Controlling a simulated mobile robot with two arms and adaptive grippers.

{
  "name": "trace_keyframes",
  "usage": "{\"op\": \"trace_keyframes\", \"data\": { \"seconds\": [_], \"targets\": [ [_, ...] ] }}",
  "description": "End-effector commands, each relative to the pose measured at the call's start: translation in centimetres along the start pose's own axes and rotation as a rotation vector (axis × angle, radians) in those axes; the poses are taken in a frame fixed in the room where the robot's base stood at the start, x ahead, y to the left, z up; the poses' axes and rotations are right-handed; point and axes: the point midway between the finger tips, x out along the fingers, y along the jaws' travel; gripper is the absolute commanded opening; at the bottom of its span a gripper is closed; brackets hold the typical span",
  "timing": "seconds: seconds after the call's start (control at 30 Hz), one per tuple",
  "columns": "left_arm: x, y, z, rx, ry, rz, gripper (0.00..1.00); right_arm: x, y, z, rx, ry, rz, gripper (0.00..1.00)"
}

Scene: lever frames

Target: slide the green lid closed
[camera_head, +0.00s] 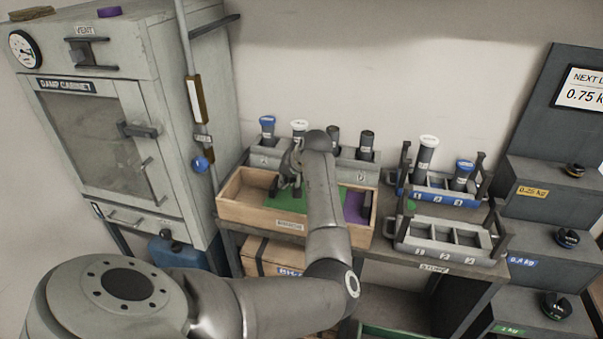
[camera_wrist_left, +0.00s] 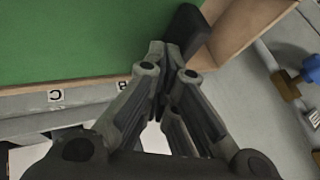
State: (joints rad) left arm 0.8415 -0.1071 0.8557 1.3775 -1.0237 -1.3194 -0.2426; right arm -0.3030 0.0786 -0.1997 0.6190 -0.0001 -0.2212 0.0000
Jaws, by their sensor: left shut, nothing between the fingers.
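The green lid (camera_head: 286,203) lies flat in the top of a long wooden box (camera_head: 258,216) on the bench. The box's left end is uncovered, and a purple patch (camera_head: 357,206) shows at its right end. My left arm crosses in front of the lid's middle and hides part of it. My left gripper (camera_head: 287,190) is shut and empty, low over the lid near its left part. In the left wrist view the shut fingers (camera_wrist_left: 184,38) are beside the green lid (camera_wrist_left: 75,40), near a wooden wall. I cannot tell whether they touch it. My right gripper is not in view.
Behind the box stands a grey rack (camera_head: 262,158) with several capped tubes. To the right are a blue rack (camera_head: 436,192) and an emptier grey rack (camera_head: 448,238).

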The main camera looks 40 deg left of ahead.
Motion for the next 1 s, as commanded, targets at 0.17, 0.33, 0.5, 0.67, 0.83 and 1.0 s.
{"op": "trace_keyframes", "data": {
  "seconds": [0.17,0.33,0.5,0.67,0.83,1.0],
  "targets": [
    [2.0,-5.1,-0.2,-0.001,-0.002,-0.009,0.0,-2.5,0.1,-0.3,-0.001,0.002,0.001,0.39],
    [4.0,-8.4,-0.1,0.0,-0.001,-0.007,0.0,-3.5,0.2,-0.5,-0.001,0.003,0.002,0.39],
    [5.3,-10.5,-0.1,0.0,0.0,-0.004,0.0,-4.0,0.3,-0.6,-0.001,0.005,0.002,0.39],
    [5.9,-11.3,-0.1,0.001,0.001,-0.003,0.0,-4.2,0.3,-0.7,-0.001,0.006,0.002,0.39],
    [6.1,-11.5,0.0,0.001,0.0,-0.003,0.0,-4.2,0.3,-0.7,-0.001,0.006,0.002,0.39],
    [6.1,-11.6,0.0,0.0,0.0,-0.004,0.0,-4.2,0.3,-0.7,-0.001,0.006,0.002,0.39]
  ]
}}
